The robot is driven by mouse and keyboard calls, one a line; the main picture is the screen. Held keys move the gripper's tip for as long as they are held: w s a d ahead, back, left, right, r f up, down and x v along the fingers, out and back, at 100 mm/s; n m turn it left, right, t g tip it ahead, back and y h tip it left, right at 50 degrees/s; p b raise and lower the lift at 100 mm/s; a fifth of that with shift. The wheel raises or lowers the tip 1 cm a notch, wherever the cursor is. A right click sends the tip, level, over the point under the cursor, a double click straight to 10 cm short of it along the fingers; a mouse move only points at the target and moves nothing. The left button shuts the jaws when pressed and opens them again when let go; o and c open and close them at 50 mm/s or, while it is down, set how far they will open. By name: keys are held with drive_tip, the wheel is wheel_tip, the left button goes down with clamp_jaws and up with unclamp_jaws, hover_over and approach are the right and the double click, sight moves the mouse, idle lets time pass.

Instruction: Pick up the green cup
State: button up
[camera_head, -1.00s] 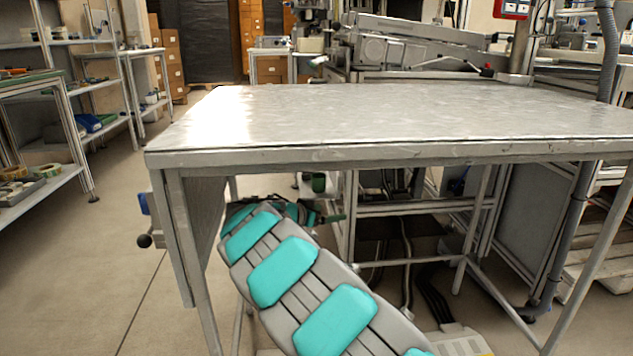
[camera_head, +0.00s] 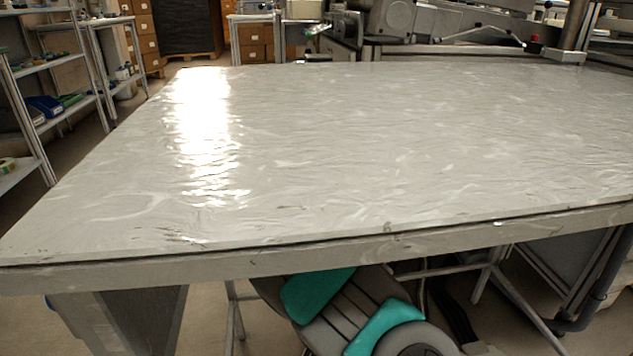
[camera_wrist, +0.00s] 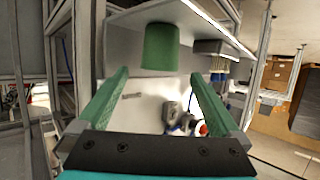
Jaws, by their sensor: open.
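The green cup (camera_wrist: 160,47) is in the upper middle of the wrist view, close to a pale panel. My gripper (camera_wrist: 160,76) has two green fingers spread wide apart, with nothing held between them. The cup shows in the gap between the fingertips, just beyond them. I cannot tell whether either finger touches it. In the head view the cup and my gripper are hidden; only part of my grey and teal arm shows below the tabletop.
A large bare grey table (camera_head: 330,150) fills the head view, its front edge above my arm. Shelving (camera_head: 75,65) stands at the left and machinery (camera_head: 440,25) at the back. In the wrist view, small objects (camera_wrist: 182,120) lie beyond the fingers.

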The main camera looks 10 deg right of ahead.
drive_tip(key=shift+f+x, duration=0.15)
drive_tip(key=shift+x, duration=1.55)
drive_tip(key=shift+f+x, duration=0.15)
drive_tip(key=shift+x, duration=1.6)
drive_tip(key=shift+s+a, duration=0.1)
drive_tip(key=shift+s, duration=0.05)
drive_tip(key=c, duration=1.3)
